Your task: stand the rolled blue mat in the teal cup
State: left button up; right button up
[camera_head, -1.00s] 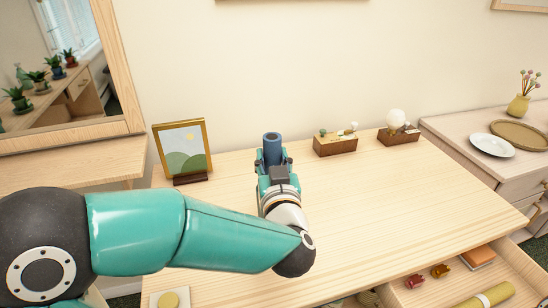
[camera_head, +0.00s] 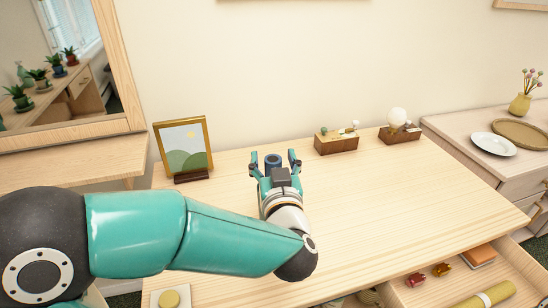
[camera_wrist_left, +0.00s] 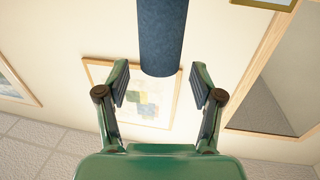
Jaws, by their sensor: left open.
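The rolled blue mat (camera_head: 272,160) is upright on the table, between the parted fingers of my left gripper (camera_head: 274,163). Only its ringed top end shows in the head view, and the gripper hides the rest. In the left wrist view the mat (camera_wrist_left: 161,38) comes in from the top edge, with clear gaps to both finger pads. My left gripper (camera_wrist_left: 160,88) is open there and does not touch the mat. I cannot make out the teal cup; the mat's lower end is out of sight. My right gripper is not in view.
A picture frame (camera_head: 183,148) stands left of the gripper on the table (camera_head: 390,195). Two small wooden boxes (camera_head: 336,143) (camera_head: 400,135) with ornaments stand at the back right. An open drawer (camera_head: 410,296) sits at the front right. The table's middle right is clear.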

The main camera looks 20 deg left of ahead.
pick_arm(q)
jog(key=v, duration=1.1)
jog(key=shift+s, duration=0.1)
dwell(0.5)
